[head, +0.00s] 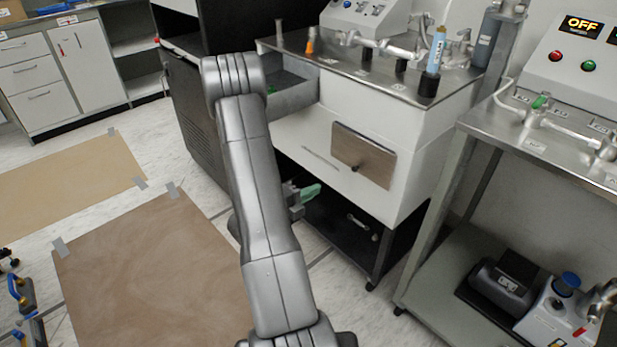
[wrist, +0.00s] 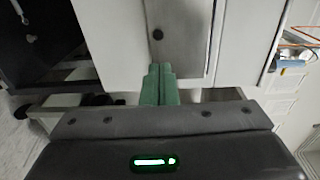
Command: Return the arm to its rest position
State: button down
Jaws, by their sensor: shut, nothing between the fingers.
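My arm rises from the bottom of the head view and bends over at an elbow high in the picture. My gripper (head: 309,192) has green fingers and shows partly behind my arm, in front of the white cabinet (head: 290,128). In the wrist view my gripper (wrist: 159,72) has its two green fingers together with nothing between them. The fingertips point at the cabinet front, near a grey-brown panel (wrist: 180,50) with a dark round knob. The gap between fingertips and panel is hard to judge.
An open grey drawer (head: 290,95) is close to my arm. A steel bench (head: 560,150) with a pump (head: 505,285) on its lower shelf stands at the right. Brown mats (head: 150,275) lie taped on the floor at the left, where there is free room.

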aim_at(353, 170)
dwell(0.4)
jog(key=b+x, duration=0.1)
jog(key=x, duration=0.5)
jog(key=b+x, duration=0.1)
jog(key=x, duration=0.6)
jog(key=shift+d+f, duration=0.2)
